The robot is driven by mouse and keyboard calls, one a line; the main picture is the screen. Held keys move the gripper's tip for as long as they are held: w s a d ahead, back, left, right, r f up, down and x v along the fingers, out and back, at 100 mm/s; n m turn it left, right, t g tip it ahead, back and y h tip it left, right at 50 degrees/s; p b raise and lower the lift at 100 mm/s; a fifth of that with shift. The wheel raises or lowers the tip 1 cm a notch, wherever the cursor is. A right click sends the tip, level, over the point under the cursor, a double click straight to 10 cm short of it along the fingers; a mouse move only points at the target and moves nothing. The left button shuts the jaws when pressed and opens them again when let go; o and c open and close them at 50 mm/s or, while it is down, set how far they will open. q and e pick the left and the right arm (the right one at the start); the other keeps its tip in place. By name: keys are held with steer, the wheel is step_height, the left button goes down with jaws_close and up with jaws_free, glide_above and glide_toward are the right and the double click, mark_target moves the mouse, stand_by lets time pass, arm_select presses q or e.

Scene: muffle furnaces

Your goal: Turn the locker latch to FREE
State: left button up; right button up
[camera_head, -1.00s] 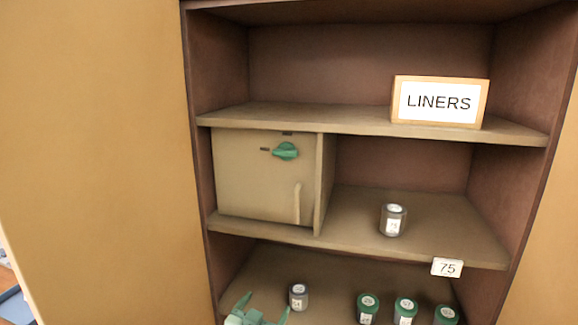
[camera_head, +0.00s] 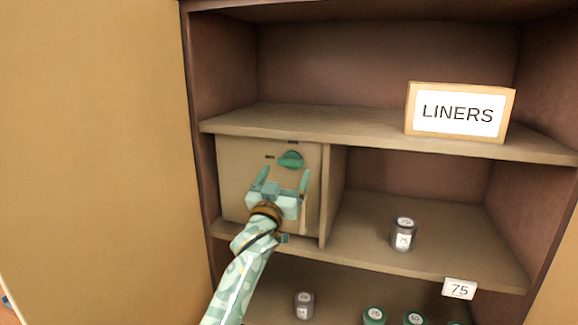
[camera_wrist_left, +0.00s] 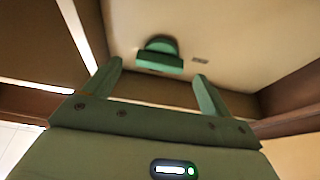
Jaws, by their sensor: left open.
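The locker (camera_head: 235,170) is a tan box with a closed door on the left of the middle shelf. Its green latch (camera_head: 291,160) sits near the top of the door, its handle lying about level, with small dark marks to its left and above it. The latch also shows in the left wrist view (camera_wrist_left: 159,56), ahead of the fingers and between them. My left gripper (camera_head: 284,178) is open and empty in front of the door, just below the latch and apart from it. It hides much of the lower door. My right gripper is out of view.
A LINERS sign (camera_head: 459,112) stands on the upper shelf. A grey jar (camera_head: 403,234) stands on the middle shelf, right of the locker. Another grey jar (camera_head: 304,305) and several green-lidded jars (camera_head: 374,316) are on the lower shelf. A 75 tag (camera_head: 459,289) marks the shelf edge.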

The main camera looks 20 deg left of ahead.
mark_target(289, 164)
arm_select(q)
steer(key=shift+x, duration=1.25)
steer(key=shift+w+r, duration=0.3)
steer(key=shift+w, duration=0.2)
steer(key=shift+s, duration=0.1)
steer(key=c, duration=1)
